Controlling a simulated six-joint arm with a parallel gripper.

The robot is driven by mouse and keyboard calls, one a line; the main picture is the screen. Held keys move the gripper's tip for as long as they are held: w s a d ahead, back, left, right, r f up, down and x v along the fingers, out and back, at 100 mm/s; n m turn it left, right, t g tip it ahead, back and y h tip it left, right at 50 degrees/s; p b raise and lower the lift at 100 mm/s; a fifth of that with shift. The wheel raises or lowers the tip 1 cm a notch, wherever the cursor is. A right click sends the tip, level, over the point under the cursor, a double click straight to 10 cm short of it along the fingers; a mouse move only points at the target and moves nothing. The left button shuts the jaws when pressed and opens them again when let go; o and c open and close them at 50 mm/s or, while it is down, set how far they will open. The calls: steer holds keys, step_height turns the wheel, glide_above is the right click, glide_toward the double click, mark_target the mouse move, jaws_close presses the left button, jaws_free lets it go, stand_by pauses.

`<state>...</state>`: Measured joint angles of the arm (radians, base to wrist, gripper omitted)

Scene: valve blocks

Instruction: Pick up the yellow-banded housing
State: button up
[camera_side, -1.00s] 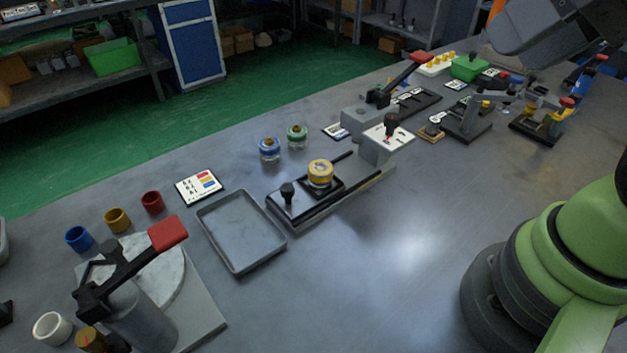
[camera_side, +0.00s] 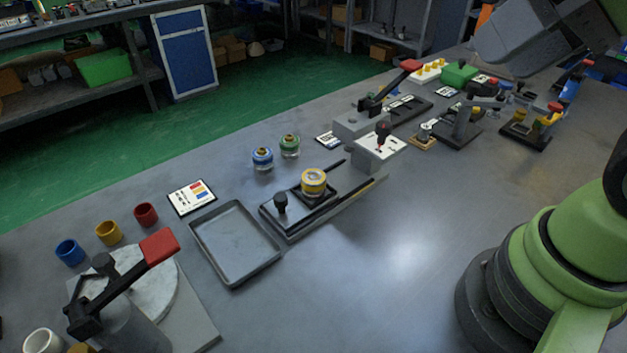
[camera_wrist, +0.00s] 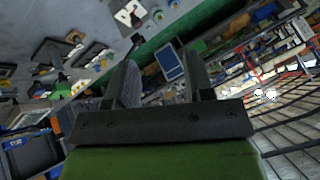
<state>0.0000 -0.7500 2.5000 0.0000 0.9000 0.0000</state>
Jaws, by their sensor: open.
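The yellow-banded housing (camera_side: 313,182) sits upright on the black plate of a slide fixture (camera_side: 322,205) in the middle of the bench. A blue-banded housing (camera_side: 262,158) and a green-banded housing (camera_side: 289,145) stand behind it to the left. In the wrist view my gripper (camera_wrist: 160,75) has its two fingers apart with nothing between them. It points away over the bench and the room, and the yellow-banded housing cannot be made out there. In the side view my gripper's fingers are not shown.
An empty grey tray (camera_side: 236,243) lies left of the fixture. A lever press with a red handle (camera_side: 159,246) stands at the front left, with blue, yellow and red cups (camera_side: 146,214) behind it. Other fixtures (camera_side: 462,128) fill the far right. The bench right of the slide fixture is clear.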

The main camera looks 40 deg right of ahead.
steer(key=o, duration=0.5)
steer(key=n+g+h, duration=0.1)
steer(key=n+g, duration=0.3)
steer(key=n, duration=0.2)
glide_above(314, 176)
steer(key=s, duration=0.3)
step_height(314, 176, down, 17)
steer(key=shift+d+x, duration=0.15)
steer(key=shift+x, duration=1.6)
steer(key=shift+d+x, duration=0.15)
steer(key=shift+x, duration=1.6)
steer(key=shift+d+x, duration=0.15)
steer(key=shift+x, duration=1.6)
